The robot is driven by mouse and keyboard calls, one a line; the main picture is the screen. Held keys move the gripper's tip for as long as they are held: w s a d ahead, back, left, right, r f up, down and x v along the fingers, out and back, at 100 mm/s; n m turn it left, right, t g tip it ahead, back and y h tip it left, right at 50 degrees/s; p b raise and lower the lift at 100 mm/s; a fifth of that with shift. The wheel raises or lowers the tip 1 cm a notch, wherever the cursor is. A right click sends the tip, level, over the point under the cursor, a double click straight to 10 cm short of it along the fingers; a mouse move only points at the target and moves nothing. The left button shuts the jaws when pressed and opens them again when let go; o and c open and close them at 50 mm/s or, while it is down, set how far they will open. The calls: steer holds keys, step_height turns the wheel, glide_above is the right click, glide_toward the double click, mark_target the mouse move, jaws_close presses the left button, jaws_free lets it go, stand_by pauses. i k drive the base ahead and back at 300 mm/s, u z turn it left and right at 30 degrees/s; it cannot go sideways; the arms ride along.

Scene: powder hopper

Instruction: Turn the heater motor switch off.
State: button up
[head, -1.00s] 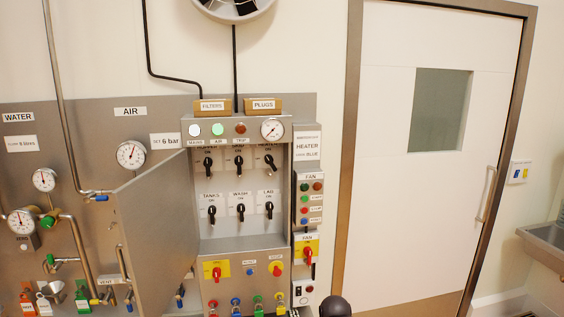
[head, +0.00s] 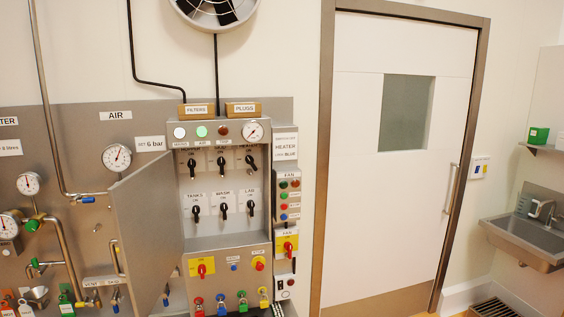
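The open grey switch cabinet (head: 230,242) stands on the wall panel, its door (head: 145,225) swung out to the left. Inside are two rows of black rotary switches. The top row has a left switch (head: 193,168), a middle switch (head: 221,165) and a right switch (head: 250,163). The right one has its handle slanted; the other two look closer to upright. Their small labels are too blurred to read surely, so I cannot tell which is the heater motor switch. A HEATER label plate (head: 285,146) is beside the cabinet. My gripper is not in view.
Lower-row switches are labelled TANKS, WASH and LAB. Below are a red-on-yellow switch (head: 202,267) and several coloured padlocks. A narrow FAN column (head: 290,210) adjoins on the right. A closed white door (head: 385,220) and a sink (head: 530,240) are further right.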

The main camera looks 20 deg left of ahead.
mark_target(249, 159)
steer(key=z, duration=0.4)
steer(key=k, duration=0.8)
steer(key=z, duration=0.55)
steer(key=i, duration=1.2)
steer(key=u, duration=0.5)
steer(key=i, duration=0.7)
steer(key=u, duration=1.05)
steer(key=i, duration=0.8)
steer(key=u, duration=0.45)
